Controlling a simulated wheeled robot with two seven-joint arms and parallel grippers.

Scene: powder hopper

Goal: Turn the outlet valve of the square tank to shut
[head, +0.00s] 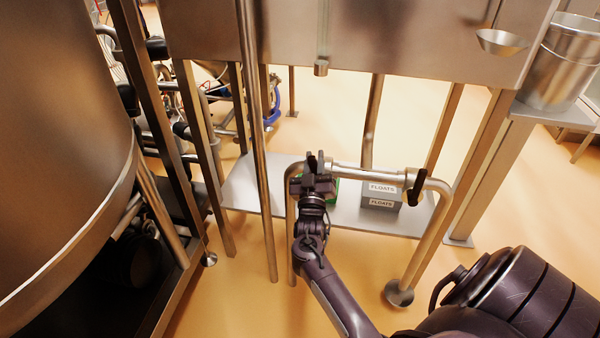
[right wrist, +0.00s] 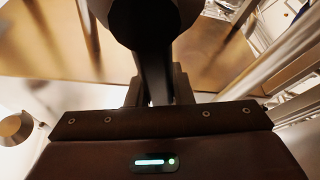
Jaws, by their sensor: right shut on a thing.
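The square tank (head: 390,42) is the steel box across the top of the head view. Below it runs a steel pipe (head: 372,173) with a valve at each end. The left valve has a dark handle (head: 311,160), partly hidden by my right gripper (head: 317,178). My right gripper is shut on this handle. In the right wrist view the dark handle (right wrist: 152,62) runs down between the fingers of my right gripper (right wrist: 153,92). The right valve has a black lever (head: 414,186), apart from my gripper. My left gripper is not in view.
A low steel shelf (head: 245,190) under the pipe holds grey boxes labelled FLOATS (head: 381,196) and a green item. A large round tank (head: 60,130) stands at left. Steel legs stand around the pipe. A metal bucket (head: 562,62) sits at upper right.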

